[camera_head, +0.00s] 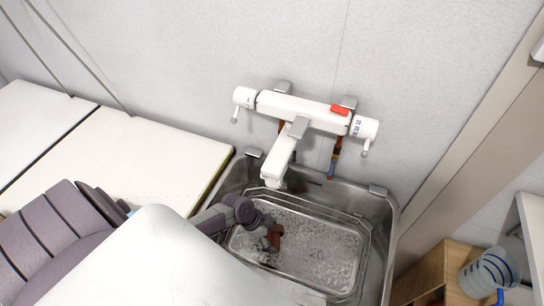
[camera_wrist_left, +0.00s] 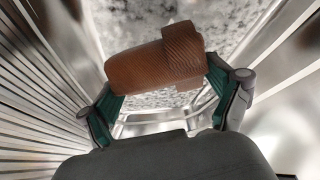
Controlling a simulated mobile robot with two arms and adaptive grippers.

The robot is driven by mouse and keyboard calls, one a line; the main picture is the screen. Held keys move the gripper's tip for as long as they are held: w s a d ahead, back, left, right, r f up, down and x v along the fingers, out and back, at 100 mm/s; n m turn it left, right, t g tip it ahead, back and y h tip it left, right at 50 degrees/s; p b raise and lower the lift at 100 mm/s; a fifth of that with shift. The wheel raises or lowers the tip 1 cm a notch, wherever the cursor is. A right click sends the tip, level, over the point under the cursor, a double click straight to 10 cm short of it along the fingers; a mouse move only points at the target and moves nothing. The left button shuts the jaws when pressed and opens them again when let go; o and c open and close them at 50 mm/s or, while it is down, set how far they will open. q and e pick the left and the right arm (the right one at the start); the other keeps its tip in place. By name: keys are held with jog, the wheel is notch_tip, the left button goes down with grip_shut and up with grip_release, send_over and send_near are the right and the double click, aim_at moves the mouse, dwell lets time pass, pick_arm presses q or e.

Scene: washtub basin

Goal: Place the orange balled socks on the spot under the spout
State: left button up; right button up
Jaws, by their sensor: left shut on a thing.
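The orange balled socks (camera_wrist_left: 160,66) are a ribbed orange-brown roll, gripped between the green-padded fingers of my left gripper (camera_wrist_left: 165,85) in the left wrist view. In the head view the socks (camera_head: 274,236) show small and dark at the tip of my left gripper (camera_head: 262,228), inside the metal basin (camera_head: 377,212). The white spout (camera_head: 278,160) points down over the basin's back part, and the socks are in front of its end. I cannot tell whether the socks touch the bottom. My right gripper is not in view.
A clear rectangular tub (camera_head: 362,262) with a speckled, wet-looking bottom sits in the basin. White counter panels (camera_head: 130,150) lie to the left. A wooden crate (camera_head: 432,268) and a clear container with blue stripes (camera_head: 487,272) stand at the lower right.

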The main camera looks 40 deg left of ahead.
aim_at(272, 239)
pick_arm(q)
notch_tip(272, 239, down, 3)
jog(key=shift+f+b, duration=0.2)
jog(key=shift+b, duration=0.85)
jog(key=shift+r, duration=0.1)
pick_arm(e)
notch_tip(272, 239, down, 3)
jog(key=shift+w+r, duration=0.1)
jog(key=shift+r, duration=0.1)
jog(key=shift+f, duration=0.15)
pick_arm(q)
jog(key=o, duration=0.8)
jog(key=shift+r+p, duration=0.25)
jog(key=shift+p, duration=0.15)
jog(key=p+v, duration=0.5)
jog(key=v, duration=0.2)
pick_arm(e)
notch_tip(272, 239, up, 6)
